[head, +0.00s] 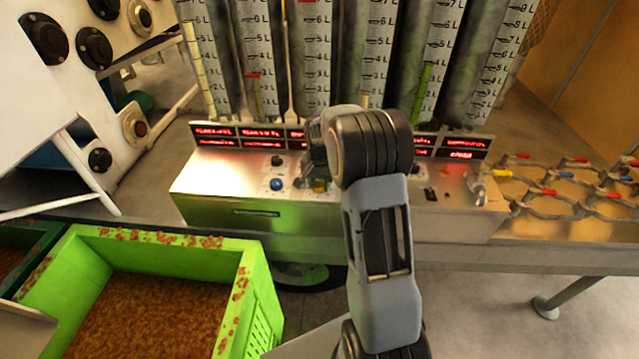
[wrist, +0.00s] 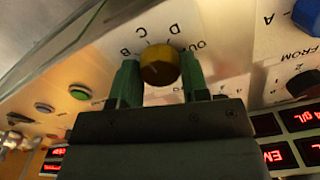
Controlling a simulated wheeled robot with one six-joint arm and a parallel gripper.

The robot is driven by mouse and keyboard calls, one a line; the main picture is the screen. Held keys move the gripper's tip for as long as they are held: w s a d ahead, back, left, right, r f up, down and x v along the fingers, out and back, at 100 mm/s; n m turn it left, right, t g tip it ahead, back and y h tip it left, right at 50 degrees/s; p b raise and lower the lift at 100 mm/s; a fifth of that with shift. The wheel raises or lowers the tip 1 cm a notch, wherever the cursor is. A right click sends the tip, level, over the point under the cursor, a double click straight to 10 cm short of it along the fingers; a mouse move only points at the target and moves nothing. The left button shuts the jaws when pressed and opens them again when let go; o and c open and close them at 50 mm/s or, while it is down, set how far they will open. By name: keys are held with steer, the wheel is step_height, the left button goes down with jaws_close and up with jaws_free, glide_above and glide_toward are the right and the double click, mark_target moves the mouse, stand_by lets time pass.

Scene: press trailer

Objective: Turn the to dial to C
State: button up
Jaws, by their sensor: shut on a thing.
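The to dial is a round yellow knob (wrist: 160,66) on the metal panel, with the letters B, C, D and OUT around its far edge in the wrist view. It also shows partly in the head view (head: 320,186), below my gripper. My gripper (wrist: 160,60) is shut on the knob, with one green finger on each side of it. In the head view my gripper (head: 314,172) reaches down to the panel, and my arm hides part of it. I cannot tell which letter the knob points to.
Green (wrist: 80,93) and red (wrist: 44,107) buttons lie on the other side. Tall graduated cylinders (head: 309,60) stand behind the panel. A green crate (head: 262,300) is at front left.

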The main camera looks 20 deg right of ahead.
mark_target(319, 184)
steer(key=shift+m, duration=0.6)
steer(key=o, duration=0.9)
steer(key=shift+r, duration=0.1)
step_height(319, 184, up, 14)
steer(key=shift+f, duration=0.15)
stand_by(0.6)
